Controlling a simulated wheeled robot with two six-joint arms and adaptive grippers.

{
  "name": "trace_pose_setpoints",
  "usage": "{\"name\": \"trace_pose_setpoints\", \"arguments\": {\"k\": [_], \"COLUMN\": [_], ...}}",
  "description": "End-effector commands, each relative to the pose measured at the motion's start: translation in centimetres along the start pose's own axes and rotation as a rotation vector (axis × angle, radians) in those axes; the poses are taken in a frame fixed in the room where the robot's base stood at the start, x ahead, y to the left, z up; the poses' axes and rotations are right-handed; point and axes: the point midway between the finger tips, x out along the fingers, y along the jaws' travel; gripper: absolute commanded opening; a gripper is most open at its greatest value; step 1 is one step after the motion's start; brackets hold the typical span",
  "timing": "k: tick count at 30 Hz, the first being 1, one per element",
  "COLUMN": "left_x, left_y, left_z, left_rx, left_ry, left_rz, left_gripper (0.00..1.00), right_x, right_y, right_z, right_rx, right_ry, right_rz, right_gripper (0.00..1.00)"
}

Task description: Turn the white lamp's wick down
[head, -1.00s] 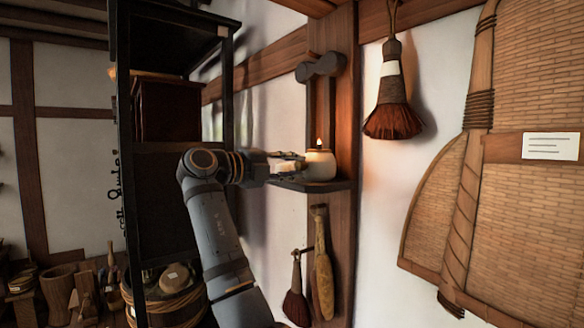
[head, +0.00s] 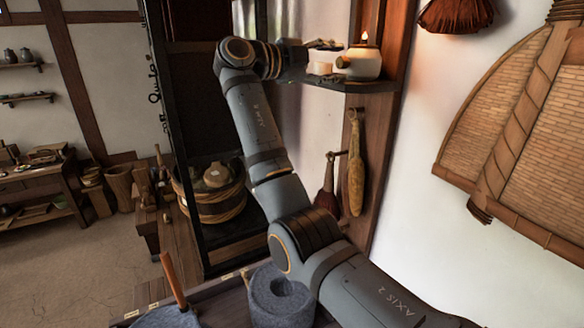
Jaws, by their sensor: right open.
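The white lamp (head: 364,66) is a rounded pot with a small flame on top, standing upright on a dark wall shelf (head: 372,86). A small brownish knob (head: 343,62) shows on its left side. My right gripper (head: 328,45) is open, just left of the lamp, with its fingers pointing at it at about the height of its top. I cannot tell whether a finger touches the lamp or the knob. My left gripper is not in view.
A small pale block or cup (head: 320,68) sits on the shelf left of the lamp, under my right gripper. A brush (head: 327,190) and a long tan tool (head: 356,168) hang below. A dark rack stands left; a grey stone quern (head: 281,297) is at the bottom.

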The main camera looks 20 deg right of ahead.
Motion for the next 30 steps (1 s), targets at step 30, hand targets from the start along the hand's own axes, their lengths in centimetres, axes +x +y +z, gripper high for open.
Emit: {"name": "trace_pose_setpoints", "arguments": {"k": [30], "left_x": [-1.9], "left_y": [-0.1], "left_z": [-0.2], "left_rx": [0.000], "left_ry": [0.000], "left_rz": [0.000], "left_gripper": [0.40], "right_x": [-7.5], "right_y": [0.6], "right_z": [0.7], "right_rx": [-1.348], "right_ry": [0.043], "right_rz": [0.000], "right_gripper": [0.48]}}
